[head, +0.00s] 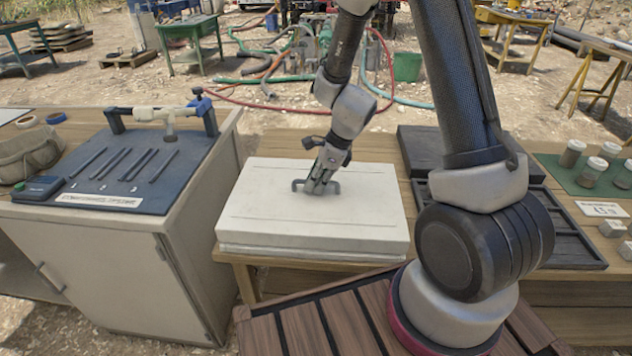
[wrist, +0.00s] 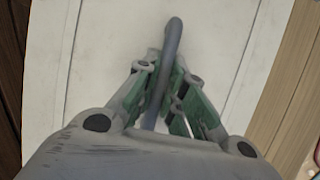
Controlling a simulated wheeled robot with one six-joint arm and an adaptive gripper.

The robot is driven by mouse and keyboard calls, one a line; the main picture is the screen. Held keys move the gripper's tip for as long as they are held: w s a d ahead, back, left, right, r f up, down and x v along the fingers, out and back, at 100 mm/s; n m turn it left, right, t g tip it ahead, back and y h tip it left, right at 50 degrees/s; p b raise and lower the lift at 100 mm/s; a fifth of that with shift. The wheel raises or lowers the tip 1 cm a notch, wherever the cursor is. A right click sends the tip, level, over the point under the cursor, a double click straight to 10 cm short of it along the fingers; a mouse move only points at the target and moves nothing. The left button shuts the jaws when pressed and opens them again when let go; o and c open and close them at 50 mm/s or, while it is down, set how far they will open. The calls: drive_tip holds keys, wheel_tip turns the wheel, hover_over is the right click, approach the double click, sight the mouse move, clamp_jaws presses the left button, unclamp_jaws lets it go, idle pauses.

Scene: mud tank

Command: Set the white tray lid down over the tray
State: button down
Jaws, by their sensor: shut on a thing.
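The white tray lid (head: 280,210) is a broad, flat slab with a dark handle (head: 297,185) on its top, in the middle of the head view. My gripper (head: 318,188) is shut on that handle from above. In the wrist view the green-padded fingers (wrist: 170,100) close around the grey handle bar (wrist: 172,45), with the white lid top (wrist: 110,50) below. A pale tray edge (head: 300,253) shows under the lid's front side. The lid looks level and lies over the tray. I cannot tell whether a small gap is left between them. The tray's inside is hidden.
A cabinet with a dark blue mat (head: 140,170) and several dark rods stands at left. Dark slatted trays (head: 565,225) lie right of the lid, partly behind my arm. Several jars (head: 592,170) stand on a green mat at far right.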

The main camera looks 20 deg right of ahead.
drive_tip(key=shift+f, duration=0.3)
drive_tip(key=c, duration=1.5)
unclamp_jaws()
drive_tip(key=shift+r, duration=0.4)
drive_tip(key=s+d+r+n, duration=0.3)
drive_tip(key=r, duration=0.4)
drive_tip(key=s+d+r+n+t+h, duration=0.1)
drive_tip(key=s+d+r+n, duration=0.15)
drive_tip(key=r, duration=0.45)
drive_tip(key=s+d+r+n, duration=0.2)
drive_tip(key=s+r+n, duration=0.2)
drive_tip(key=r, duration=0.3)
drive_tip(key=s+d+r+n+h, duration=0.1)
drive_tip(key=s+d+r+n, duration=0.2)
drive_tip(key=s+n, duration=0.3)
drive_tip(key=s+d+r+n+t+h, duration=0.1)
drive_tip(key=s+d+r+n+h, duration=0.1)
drive_tip(key=s+d+r+n, duration=0.2)
drive_tip(key=s+n, duration=0.3)
drive_tip(key=shift+s+d+t, duration=0.2)
drive_tip(key=shift+s+t, duration=0.05)
drive_tip(key=shift+t, duration=0.05)
